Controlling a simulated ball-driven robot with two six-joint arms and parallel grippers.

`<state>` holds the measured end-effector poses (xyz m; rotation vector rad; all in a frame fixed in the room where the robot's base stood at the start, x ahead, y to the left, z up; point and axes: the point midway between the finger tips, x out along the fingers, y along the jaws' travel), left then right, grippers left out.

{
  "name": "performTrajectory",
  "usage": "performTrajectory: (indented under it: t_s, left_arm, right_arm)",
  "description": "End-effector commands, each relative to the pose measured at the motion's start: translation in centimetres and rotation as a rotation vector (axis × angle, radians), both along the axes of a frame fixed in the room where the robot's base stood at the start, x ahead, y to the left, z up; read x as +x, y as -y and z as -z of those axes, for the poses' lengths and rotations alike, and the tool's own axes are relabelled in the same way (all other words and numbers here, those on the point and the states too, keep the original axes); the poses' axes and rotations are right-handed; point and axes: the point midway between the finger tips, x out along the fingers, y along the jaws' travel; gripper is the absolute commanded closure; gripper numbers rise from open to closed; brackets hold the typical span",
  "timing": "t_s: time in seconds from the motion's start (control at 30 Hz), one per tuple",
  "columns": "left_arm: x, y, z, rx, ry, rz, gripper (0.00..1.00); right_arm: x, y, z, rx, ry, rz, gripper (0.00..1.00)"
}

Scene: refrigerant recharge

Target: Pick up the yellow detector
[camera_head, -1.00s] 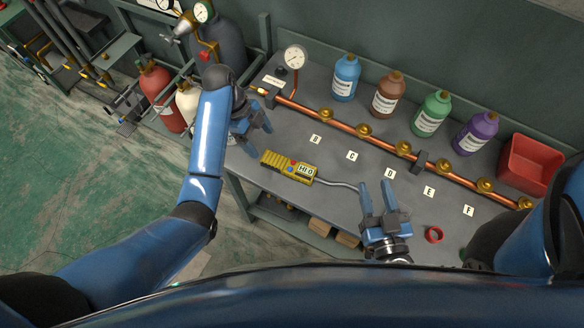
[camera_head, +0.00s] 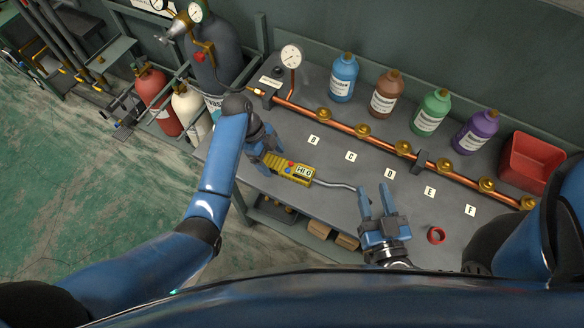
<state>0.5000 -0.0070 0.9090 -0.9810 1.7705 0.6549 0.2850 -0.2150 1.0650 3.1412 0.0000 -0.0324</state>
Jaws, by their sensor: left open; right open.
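The yellow detector (camera_head: 289,169) lies on the grey bench, with a small display, coloured buttons and a thin grey probe (camera_head: 334,184) reaching right. My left gripper (camera_head: 268,155) is at the detector's left end, its open fingers at or just above the yellow grip. The arm and hand hide part of that end, and I cannot tell whether the fingers touch it. My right gripper (camera_head: 376,199) is open and empty over the bench, close to the right of the probe's tip.
A copper pipe (camera_head: 345,125) with several brass fittings and a gauge (camera_head: 291,58) runs along the bench behind the detector. Several bottles and a red bin (camera_head: 529,163) stand at the back. A red ring (camera_head: 436,235) lies right of my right gripper.

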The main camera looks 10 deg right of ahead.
Motion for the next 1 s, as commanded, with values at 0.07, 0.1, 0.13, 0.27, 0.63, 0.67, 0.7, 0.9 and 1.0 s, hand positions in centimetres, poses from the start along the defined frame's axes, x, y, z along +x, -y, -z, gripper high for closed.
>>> performTrajectory:
  t_s: [0.07,0.1,0.13,0.27,0.63,0.67,0.7,0.9,1.0]
  left_arm:
    - [-0.2,0.2,0.8,0.001,-0.002,0.0,0.17]
    - [-0.3,0.3,1.0,0.001,-0.002,0.001,0.17]
    - [-0.3,0.4,1.2,0.0,-0.001,0.0,0.17]
    - [-0.3,0.5,1.6,0.001,0.001,0.0,0.17]
    - [-0.3,0.4,1.5,0.001,0.001,0.0,0.49]
    - [-0.3,0.5,1.5,0.001,0.001,0.0,0.54]
    - [-0.3,0.5,1.5,0.001,0.001,0.0,0.6]
    - [-0.3,0.5,1.5,-0.001,0.002,-0.001,0.69]
    - [-0.3,0.5,1.4,-0.001,0.002,-0.001,0.69]
  right_arm:
    - [0.0,0.0,-0.2,0.0,0.0,0.0,0.57]
    - [0.0,0.0,-0.3,0.0,0.0,0.0,0.57]
    - [0.0,0.0,-0.3,0.0,0.0,0.0,0.57]
    - [0.0,0.0,-0.3,0.0,0.0,0.0,0.57]
    - [0.0,0.0,-0.2,0.0,0.0,0.0,0.57]
    - [0.0,0.0,-0.2,0.0,0.0,0.0,0.57]
    - [0.0,0.0,-0.2,0.0,0.0,0.0,0.57]
    - [0.0,0.0,-0.3,0.0,0.0,0.0,0.57]
    - [0.0,0.0,-0.3,0.0,0.0,0.0,0.57]
